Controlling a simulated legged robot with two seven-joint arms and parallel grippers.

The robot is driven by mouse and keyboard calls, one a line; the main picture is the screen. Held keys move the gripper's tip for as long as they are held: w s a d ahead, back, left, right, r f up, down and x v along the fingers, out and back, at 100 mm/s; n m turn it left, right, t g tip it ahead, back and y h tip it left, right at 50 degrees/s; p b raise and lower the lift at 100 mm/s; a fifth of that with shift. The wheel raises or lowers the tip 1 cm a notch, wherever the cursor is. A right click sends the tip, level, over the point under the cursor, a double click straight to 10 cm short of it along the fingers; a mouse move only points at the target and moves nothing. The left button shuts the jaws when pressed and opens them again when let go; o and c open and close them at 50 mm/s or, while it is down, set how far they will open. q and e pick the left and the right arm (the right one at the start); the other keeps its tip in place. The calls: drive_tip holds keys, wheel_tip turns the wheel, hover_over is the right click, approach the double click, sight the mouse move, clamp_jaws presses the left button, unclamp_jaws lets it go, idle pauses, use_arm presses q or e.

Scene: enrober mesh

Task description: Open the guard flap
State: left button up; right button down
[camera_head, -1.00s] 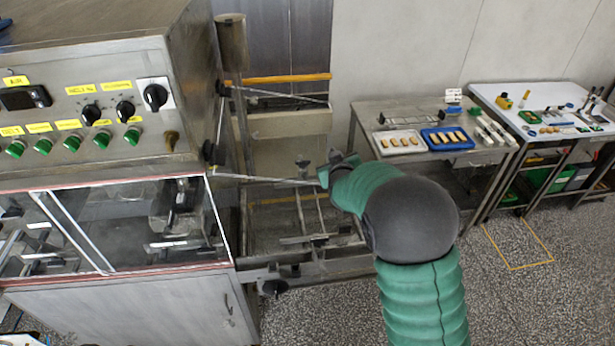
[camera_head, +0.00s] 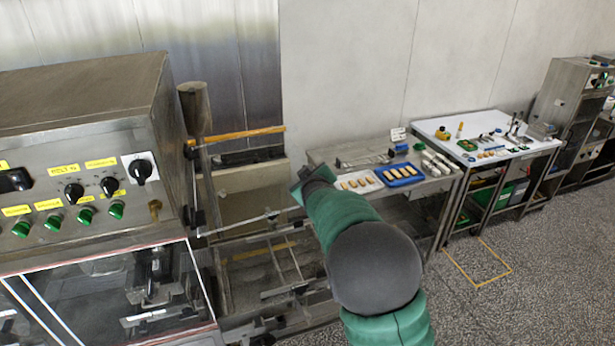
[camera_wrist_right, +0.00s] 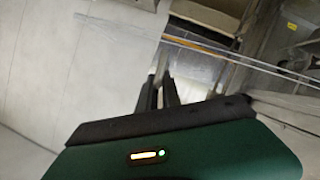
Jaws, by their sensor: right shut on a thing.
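The guard flap looks like a clear panel, mostly lost against the background. A thin pale rod (camera_head: 240,226), apparently its edge, runs out to the right from the machine's outlet side in the head view. Pale thin edges (camera_wrist_right: 240,62) also cross the wrist view. My right gripper (camera_head: 299,187) is at the flap's outer end, right of the machine. In the wrist view its dark fingers (camera_wrist_right: 164,88) are close together beneath those edges. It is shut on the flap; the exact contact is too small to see. My left gripper is in neither current view.
The steel machine (camera_head: 95,120) with knobs and green buttons stands at left. An orange bar (camera_head: 235,136) and open conveyor frame (camera_head: 285,290) lie around the flap. A steel table (camera_head: 330,158) with trays and a white-topped table (camera_head: 520,133) stand right. Speckled floor (camera_head: 530,300) is free.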

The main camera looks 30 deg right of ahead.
drive_tip(key=shift+r, duration=0.3)
drive_tip(key=c, duration=1.8)
unclamp_jaws()
drive_tip(key=shift+w, duration=0.1)
drive_tip(key=shift+f, duration=0.2)
drive_tip(key=b+v, duration=0.2)
drive_tip(key=v, duration=0.3)
drive_tip(key=shift+a+f, duration=0.1)
drive_tip(key=shift+f, duration=0.05)
drive_tip(key=p+v, duration=0.5)
drive_tip(key=v, duration=0.6)
drive_tip(key=shift+s, duration=0.35)
drive_tip(key=shift+w, duration=0.15)
